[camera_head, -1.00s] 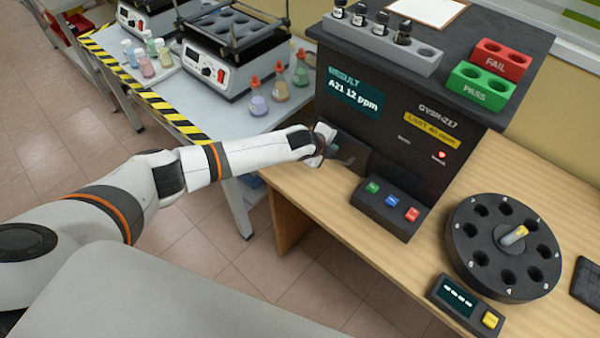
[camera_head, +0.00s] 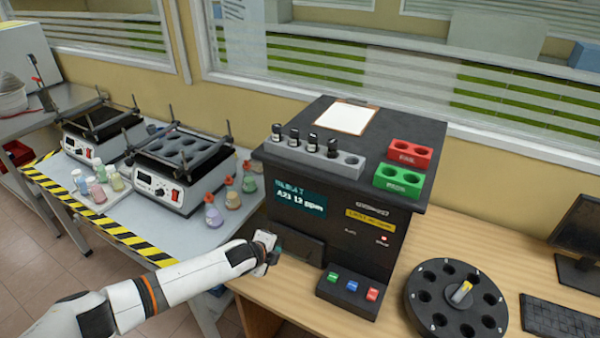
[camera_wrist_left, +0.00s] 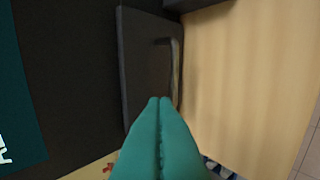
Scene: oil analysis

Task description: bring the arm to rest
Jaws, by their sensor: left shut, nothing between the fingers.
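My left arm (camera_head: 190,283) reaches in from the lower left of the head view. Its gripper (camera_head: 274,256) is beside the front of the black analyser (camera_head: 345,225), close to the dark drawer or door panel low on its left. In the left wrist view the teal fingers (camera_wrist_left: 160,135) are together with nothing between them. Their tips appear near the dark panel with a handle (camera_wrist_left: 160,75); whether they touch it I cannot tell. My right gripper is not in view.
A button box (camera_head: 348,292) and a round black carousel (camera_head: 455,300) stand on the wooden table. Red and green racks (camera_head: 398,180) and a grey vial rack (camera_head: 315,157) sit on the analyser. Shakers and coloured flasks (camera_head: 213,215) stand on the left table.

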